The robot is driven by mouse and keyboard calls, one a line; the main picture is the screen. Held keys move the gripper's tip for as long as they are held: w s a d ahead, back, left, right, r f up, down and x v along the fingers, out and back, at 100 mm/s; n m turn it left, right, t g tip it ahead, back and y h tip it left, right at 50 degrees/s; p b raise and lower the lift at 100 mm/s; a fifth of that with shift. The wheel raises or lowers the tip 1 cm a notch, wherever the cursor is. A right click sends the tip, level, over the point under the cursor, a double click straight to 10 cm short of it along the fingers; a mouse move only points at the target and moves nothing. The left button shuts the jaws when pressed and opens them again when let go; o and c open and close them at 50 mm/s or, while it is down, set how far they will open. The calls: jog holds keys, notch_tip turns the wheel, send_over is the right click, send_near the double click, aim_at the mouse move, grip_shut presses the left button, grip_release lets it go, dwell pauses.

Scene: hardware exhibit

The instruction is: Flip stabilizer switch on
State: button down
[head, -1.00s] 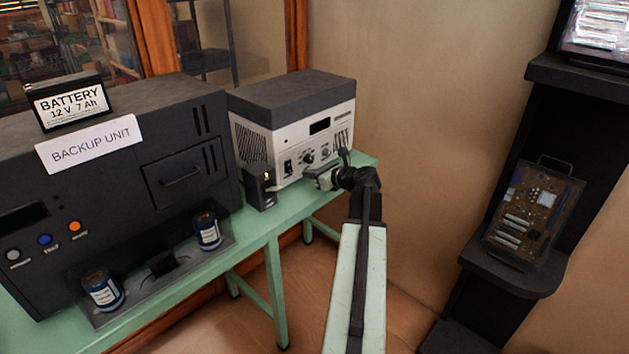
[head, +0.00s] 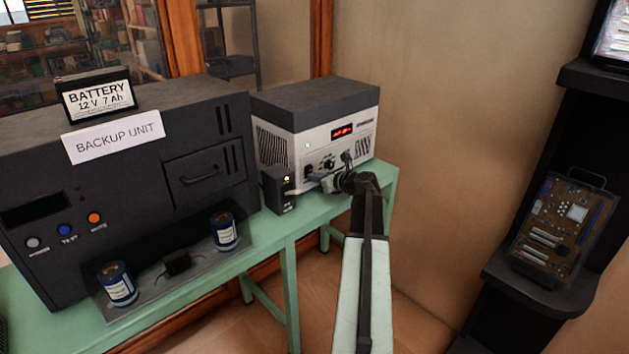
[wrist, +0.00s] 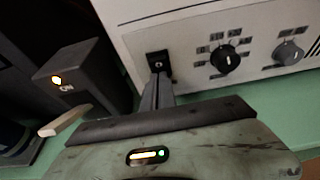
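The stabilizer is the white box with a dark grey top (head: 315,105) on the green table; its front also fills the top of the wrist view (wrist: 200,25). Its display (head: 342,132) glows red and a small green lamp is lit at its left. The black rocker switch (head: 308,170) is low on the front; in the wrist view the switch (wrist: 157,61) is left of two knobs. My gripper (wrist: 158,82) has its dark fingers together, with tips at the switch's lower edge, touching or nearly so. In the head view my gripper (head: 316,178) is at the panel's lower left.
A small black box with an orange lamp (head: 278,190) stands close left of my gripper. The large dark backup unit (head: 120,190) carries a battery (head: 97,97). A dark shelf (head: 540,285) with a circuit board stands at right. Floor is free between table and shelf.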

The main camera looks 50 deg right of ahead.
jog(key=shift+d, duration=0.1)
jog(key=shift+s+r+p, duration=0.1)
jog(key=shift+r+p, duration=0.7)
jog(key=shift+p, duration=0.05)
jog(key=d+p+v, duration=0.1)
jog(key=p+v, duration=0.3)
jog(key=v, duration=1)
jog(key=shift+a+p, duration=0.35)
jog(key=shift+a, duration=0.1)
